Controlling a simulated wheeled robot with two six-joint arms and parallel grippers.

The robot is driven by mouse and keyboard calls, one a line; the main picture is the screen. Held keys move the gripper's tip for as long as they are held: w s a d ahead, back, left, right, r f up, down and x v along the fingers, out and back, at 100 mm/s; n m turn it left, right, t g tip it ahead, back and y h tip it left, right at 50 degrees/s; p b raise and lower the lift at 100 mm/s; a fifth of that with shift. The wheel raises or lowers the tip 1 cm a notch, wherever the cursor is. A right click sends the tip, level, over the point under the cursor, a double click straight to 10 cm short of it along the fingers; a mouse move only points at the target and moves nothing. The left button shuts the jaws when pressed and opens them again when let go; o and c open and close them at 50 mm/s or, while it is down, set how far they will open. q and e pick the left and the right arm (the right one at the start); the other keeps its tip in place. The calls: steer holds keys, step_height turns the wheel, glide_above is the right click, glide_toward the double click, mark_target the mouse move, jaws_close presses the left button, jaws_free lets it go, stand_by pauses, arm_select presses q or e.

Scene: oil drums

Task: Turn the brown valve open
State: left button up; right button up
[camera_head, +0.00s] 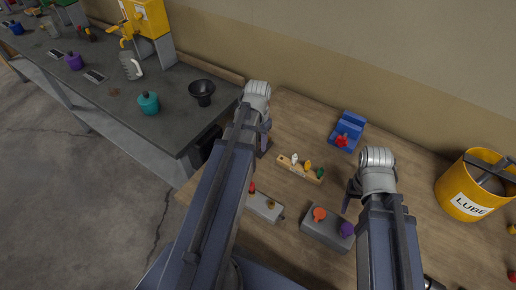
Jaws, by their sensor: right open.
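A small brown valve (271,204) sits on top of a light grey block (262,210) on the wooden table, between my two arms. A red knob (252,187) is on the same block's left end, partly hidden by my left arm. My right gripper (350,193) is open and points down over the table, to the right of the brown valve and apart from it. My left gripper (265,143) is up and behind the valve; its fingers are mostly hidden by its own arm, so its opening does not show.
A darker grey block (327,234) with orange and purple knobs stands near my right gripper. A wooden strip (300,171) with coloured pegs, a blue stand (348,127) with a red knob and a yellow LUBE bucket (465,198) are behind. A dark bench (125,105) runs left.

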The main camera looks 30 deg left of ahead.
arm_select(q)
steer(key=shift+f, duration=0.2)
jaws_close()
stand_by(0.6)
